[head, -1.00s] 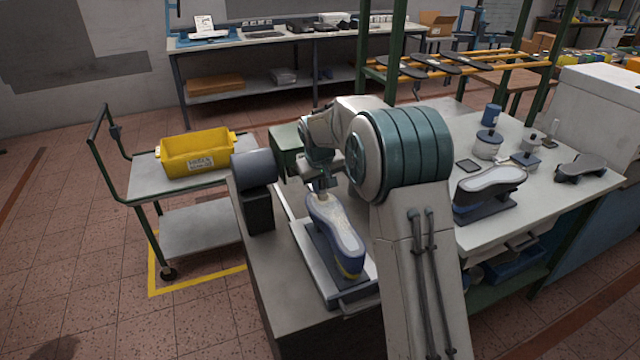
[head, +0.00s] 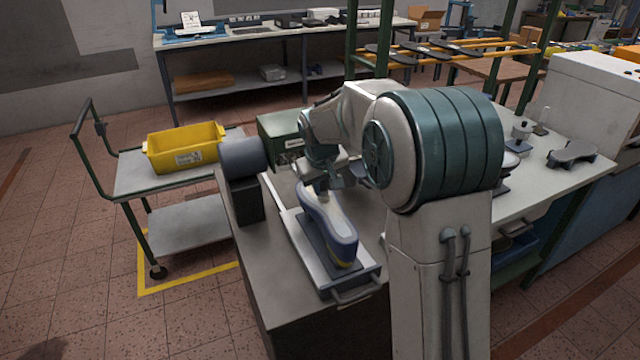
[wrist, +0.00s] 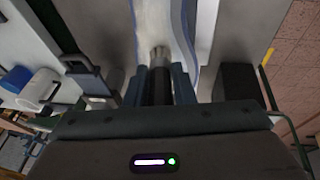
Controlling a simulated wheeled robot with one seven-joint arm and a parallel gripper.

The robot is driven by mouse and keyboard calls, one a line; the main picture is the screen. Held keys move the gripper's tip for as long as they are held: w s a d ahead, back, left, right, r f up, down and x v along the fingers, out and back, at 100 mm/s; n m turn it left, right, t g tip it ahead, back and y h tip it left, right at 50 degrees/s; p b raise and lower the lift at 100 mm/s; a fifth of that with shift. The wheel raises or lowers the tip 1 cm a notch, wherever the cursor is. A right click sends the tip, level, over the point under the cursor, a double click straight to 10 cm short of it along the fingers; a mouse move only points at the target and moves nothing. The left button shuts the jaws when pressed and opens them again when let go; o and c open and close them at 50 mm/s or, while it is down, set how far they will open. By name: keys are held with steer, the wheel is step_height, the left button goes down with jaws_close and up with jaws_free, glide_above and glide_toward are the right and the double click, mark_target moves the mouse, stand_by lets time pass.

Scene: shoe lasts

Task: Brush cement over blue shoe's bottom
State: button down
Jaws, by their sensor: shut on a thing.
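The blue shoe (head: 328,222) lies bottom up on a dark stand on a metal tray (head: 309,261), its long axis running toward me. Its pale bottom also shows in the wrist view (wrist: 152,22), with a blue edge on the right. My gripper (head: 322,188) is over the shoe's far end. In the wrist view my gripper (wrist: 160,88) is shut on the dark handle of a brush (wrist: 160,66). The brush tip points at the pale bottom and overlaps it in the picture; I cannot tell whether it touches. In the head view the brush is mostly hidden.
A grey cylinder on a dark post (head: 243,158) stands left of the tray, and a green box (head: 280,128) behind it. A yellow bin (head: 184,152) sits on a cart at left.

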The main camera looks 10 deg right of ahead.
steer(key=shift+s+d+b, duration=0.5)
steer(key=shift+s+b, duration=0.1)
steer(key=shift+s, duration=1)
steer(key=shift+s+d+b, duration=0.55)
steer(key=shift+s+b, duration=0.1)
steer(key=shift+s, duration=0.95)
steer(key=shift+s+d+b, duration=0.5)
steer(key=shift+s+b, duration=0.1)
steer(key=shift+s, duration=1)
steer(key=shift+s+d+r+b, duration=0.1)
steer(key=shift+s+d+b, duration=0.1)
steer(key=shift+s, duration=0.6)
steer(key=shift+s+d+f+b, duration=0.15)
steer(key=shift+s+d, duration=0.1)
steer(key=shift+s, duration=0.55)
steer(key=shift+s+d+r+b, duration=0.15)
steer(key=shift+s+d, duration=0.05)
steer(key=shift+s, duration=0.6)
